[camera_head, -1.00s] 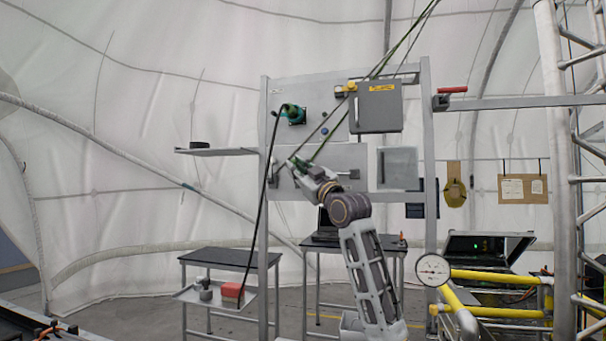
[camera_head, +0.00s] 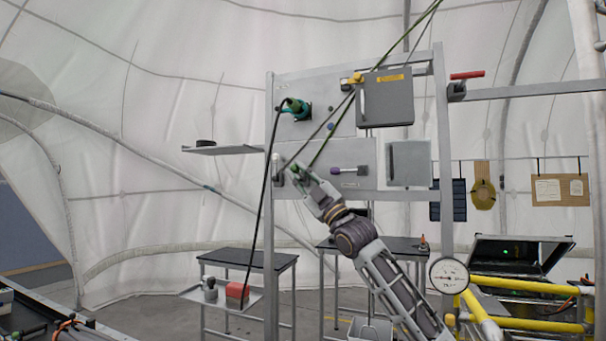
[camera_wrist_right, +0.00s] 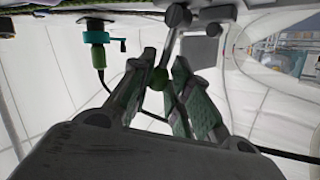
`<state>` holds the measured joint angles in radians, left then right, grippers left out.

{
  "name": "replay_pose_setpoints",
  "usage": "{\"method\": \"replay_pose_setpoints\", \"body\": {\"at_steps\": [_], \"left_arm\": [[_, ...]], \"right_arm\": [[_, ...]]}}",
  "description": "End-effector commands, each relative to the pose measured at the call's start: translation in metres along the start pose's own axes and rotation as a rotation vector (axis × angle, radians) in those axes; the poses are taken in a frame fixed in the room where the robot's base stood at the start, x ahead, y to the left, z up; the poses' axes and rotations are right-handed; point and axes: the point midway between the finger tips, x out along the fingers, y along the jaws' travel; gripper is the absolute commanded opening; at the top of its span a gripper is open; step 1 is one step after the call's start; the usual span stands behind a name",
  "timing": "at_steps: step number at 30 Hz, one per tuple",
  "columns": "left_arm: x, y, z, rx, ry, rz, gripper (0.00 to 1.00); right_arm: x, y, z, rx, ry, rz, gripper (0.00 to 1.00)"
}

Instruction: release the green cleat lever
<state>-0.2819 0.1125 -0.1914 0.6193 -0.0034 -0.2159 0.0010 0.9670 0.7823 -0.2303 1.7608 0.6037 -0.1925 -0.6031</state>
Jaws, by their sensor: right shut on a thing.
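The green cleat lever has a green knob (camera_wrist_right: 158,78) on a grey stem, seen in the right wrist view between my fingers. My right gripper (camera_wrist_right: 160,82) is shut on that knob. In the head view my right gripper (camera_head: 294,174) is at the lower left of the grey panel frame, where the green ropes (camera_head: 325,143) come down. The gripper covers most of the lever and cleat there. My left gripper is not in view.
A teal connector (camera_head: 297,107) with a black hose sits above the gripper, and the hose hangs left of it. A grey box (camera_head: 386,98) and a purple-ended handle (camera_head: 350,170) are to the right. A small shelf (camera_head: 220,151) juts out left.

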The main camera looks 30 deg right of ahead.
Motion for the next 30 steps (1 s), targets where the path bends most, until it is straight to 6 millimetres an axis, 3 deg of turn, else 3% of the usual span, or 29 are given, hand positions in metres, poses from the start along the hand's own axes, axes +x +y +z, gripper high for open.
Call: {"method": "replay_pose_setpoints", "body": {"at_steps": [20,21,23,30], "left_arm": [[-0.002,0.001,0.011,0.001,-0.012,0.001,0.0],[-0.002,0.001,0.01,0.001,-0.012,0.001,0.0],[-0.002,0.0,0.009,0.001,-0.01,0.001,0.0],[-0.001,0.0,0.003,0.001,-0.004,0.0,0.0]], "right_arm": [[-0.002,-0.006,0.0,-0.035,0.036,-0.004,0.0],[-0.002,-0.006,0.0,-0.035,0.036,-0.005,0.2],[-0.002,-0.007,0.0,-0.035,0.035,-0.005,0.27],[-0.002,-0.005,0.0,-0.035,0.036,-0.002,0.28]]}}
